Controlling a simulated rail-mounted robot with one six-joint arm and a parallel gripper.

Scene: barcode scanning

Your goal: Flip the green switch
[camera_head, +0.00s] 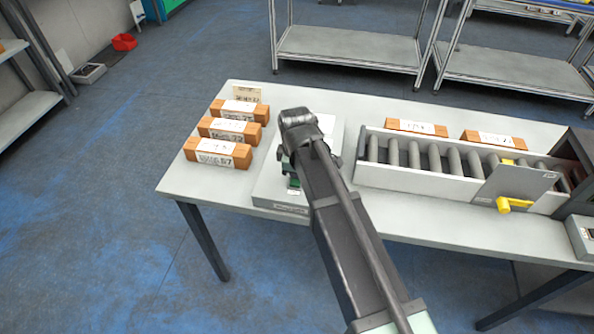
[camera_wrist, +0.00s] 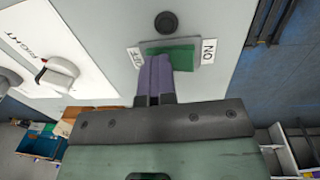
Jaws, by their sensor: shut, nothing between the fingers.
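The green switch (camera_wrist: 181,58) sits on a light plate in the wrist view, with "NO" lettering, as seen in the picture, at its right end and part-hidden lettering at its left. My gripper (camera_wrist: 156,60) is shut and empty, with its fingertips at the left part of the green switch. They seem to touch it or hover right over it; I cannot tell which. In the head view a bit of green (camera_head: 293,180) shows beside my arm on the grey panel box (camera_head: 268,186).
Several brown boxes with labels (camera_head: 217,152) stand left of the panel box on the table (camera_head: 180,182). A roller conveyor (camera_head: 430,160) with a yellow handle (camera_head: 515,204) is at right.

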